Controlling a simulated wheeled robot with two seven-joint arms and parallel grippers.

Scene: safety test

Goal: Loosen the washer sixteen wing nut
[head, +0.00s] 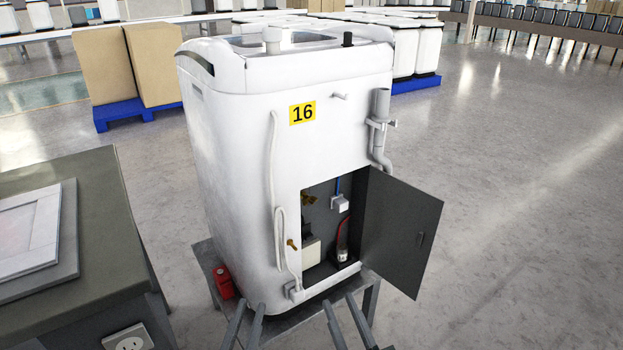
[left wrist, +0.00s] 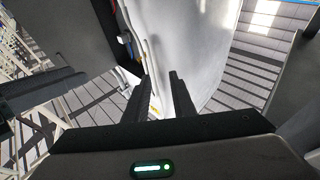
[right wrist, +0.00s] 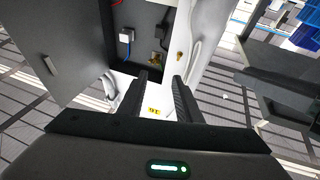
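The white washer (head: 245,150) carries a yellow label 16 (head: 302,112), and its dark lower door (head: 400,230) stands open. A small brass fitting (head: 292,244) sits on the front panel left of the opening; it also shows in the right wrist view (right wrist: 180,55). Another brass piece (head: 309,198) is inside at the upper left, partly in shadow. I cannot tell for sure which is the wing nut. My left gripper (head: 250,305) and right gripper (head: 338,300) are low in front of the washer, both open and empty, apart from the brass pieces.
A grey hose (head: 274,190) hangs left of the opening, and a pipe (head: 381,130) is at the right. A red container (head: 223,281) stands on the stand's left. A dark-topped bench (head: 100,240) is at the left. Floor right of the door is clear.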

